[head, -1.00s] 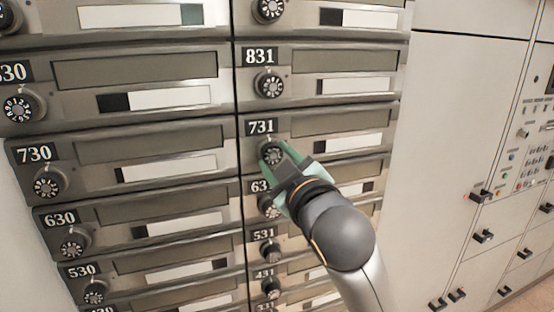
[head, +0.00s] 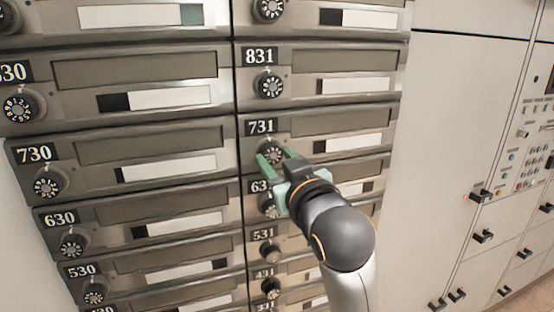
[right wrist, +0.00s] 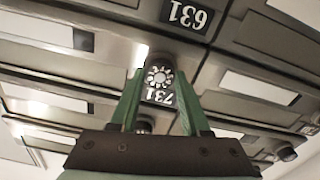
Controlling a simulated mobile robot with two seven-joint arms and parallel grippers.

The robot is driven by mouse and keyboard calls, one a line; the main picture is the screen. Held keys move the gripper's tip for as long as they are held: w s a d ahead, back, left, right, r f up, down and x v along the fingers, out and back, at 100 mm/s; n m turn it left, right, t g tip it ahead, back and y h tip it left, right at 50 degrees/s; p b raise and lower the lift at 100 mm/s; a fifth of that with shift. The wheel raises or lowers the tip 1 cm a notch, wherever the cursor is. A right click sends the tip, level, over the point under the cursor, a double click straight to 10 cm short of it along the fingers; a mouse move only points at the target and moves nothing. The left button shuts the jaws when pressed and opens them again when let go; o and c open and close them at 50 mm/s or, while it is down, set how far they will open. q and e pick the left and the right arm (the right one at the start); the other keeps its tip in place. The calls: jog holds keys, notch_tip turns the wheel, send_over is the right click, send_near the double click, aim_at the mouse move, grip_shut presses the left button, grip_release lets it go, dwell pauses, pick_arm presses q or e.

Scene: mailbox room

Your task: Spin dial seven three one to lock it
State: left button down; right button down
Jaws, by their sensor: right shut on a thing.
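The 731 dial (head: 272,153) is a dark round knob with a pale numbered face, just below the white-on-black 731 label (head: 261,126) on its mailbox door. My right gripper (head: 273,157) comes in from the lower right with its green fingers on either side of this dial, shut on it. In the right wrist view the dial face (right wrist: 159,77) shows between the two fingertips, with the 731 label upside down beside it. The numbers on the dial are too small to read. My left gripper is not in view.
Other mailbox doors with dials surround it: the 831 dial (head: 269,85) above, the 631 dial (head: 270,205) below, partly hidden by my gripper, and the 730 dial (head: 48,183) to the left. A pale cabinet wall with black handles (head: 482,237) stands at the right.

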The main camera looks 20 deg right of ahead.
jog(key=shift+c, duration=1.9)
grip_release()
jog(key=s+b, duration=1.1)
jog(key=s, duration=0.1)
jog(key=shift+s+d+b, duration=0.2)
jog(key=shift+s+b, duration=0.05)
jog(key=shift+b, duration=0.1)
